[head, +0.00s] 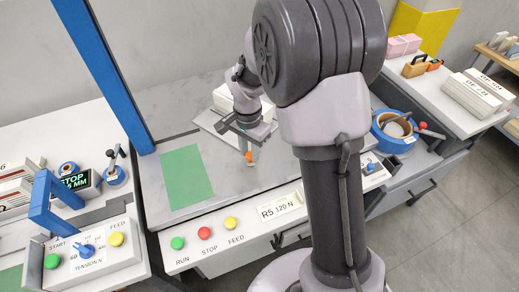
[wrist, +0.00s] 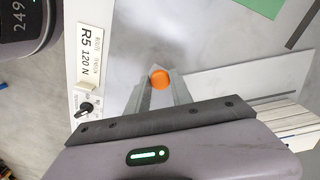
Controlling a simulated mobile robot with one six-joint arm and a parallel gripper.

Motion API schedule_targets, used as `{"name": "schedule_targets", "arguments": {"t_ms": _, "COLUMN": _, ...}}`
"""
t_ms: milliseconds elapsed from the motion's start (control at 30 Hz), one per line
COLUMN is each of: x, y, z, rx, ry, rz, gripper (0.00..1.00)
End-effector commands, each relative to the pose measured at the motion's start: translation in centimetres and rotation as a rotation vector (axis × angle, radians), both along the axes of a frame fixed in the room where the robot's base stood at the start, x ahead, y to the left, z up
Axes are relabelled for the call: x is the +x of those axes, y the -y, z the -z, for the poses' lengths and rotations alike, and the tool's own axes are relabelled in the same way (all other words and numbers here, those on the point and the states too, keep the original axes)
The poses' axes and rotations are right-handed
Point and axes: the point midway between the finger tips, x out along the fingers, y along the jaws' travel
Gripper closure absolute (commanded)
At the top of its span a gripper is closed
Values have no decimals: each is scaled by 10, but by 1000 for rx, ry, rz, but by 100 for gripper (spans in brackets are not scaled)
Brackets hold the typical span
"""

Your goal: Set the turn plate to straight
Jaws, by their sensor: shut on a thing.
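An orange knob (head: 249,157) stands above the grey table in the middle of the head view. My gripper (head: 250,150) points down and is shut on this knob. In the wrist view, the orange knob (wrist: 160,79) shows between my two fingertips. A light grey plate (head: 207,122) bearing a stack of white paper (head: 232,102) lies behind my gripper, skewed to the table edges; it appears to be the turn plate. The plate also shows in the wrist view (wrist: 245,75). My arm hides part of it, and I cannot see how the knob joins it.
A green mat (head: 186,177) lies left of my gripper. A blue post (head: 105,75) rises at the table's left. RUN, STOP and FEED buttons (head: 204,232) and an R5 120 N label (head: 281,207) line the front. A blue strap roll (head: 393,131) lies at right.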

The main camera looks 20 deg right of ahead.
Motion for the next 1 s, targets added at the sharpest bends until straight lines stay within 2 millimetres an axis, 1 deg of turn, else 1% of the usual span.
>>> {"name": "schedule_targets", "arguments": {"t_ms": 100, "x": 4, "y": -12, "z": 0, "rx": -1, "ry": 3, "rz": 52, "gripper": 100}}
{"name": "schedule_targets", "arguments": {"t_ms": 600, "x": 24, "y": -58, "z": -1, "rx": 0, "ry": 3, "rz": 302, "gripper": 100}}
{"name": "schedule_targets", "arguments": {"t_ms": 1000, "x": 42, "y": -85, "z": -1, "rx": 0, "ry": 2, "rz": 464, "gripper": 100}}
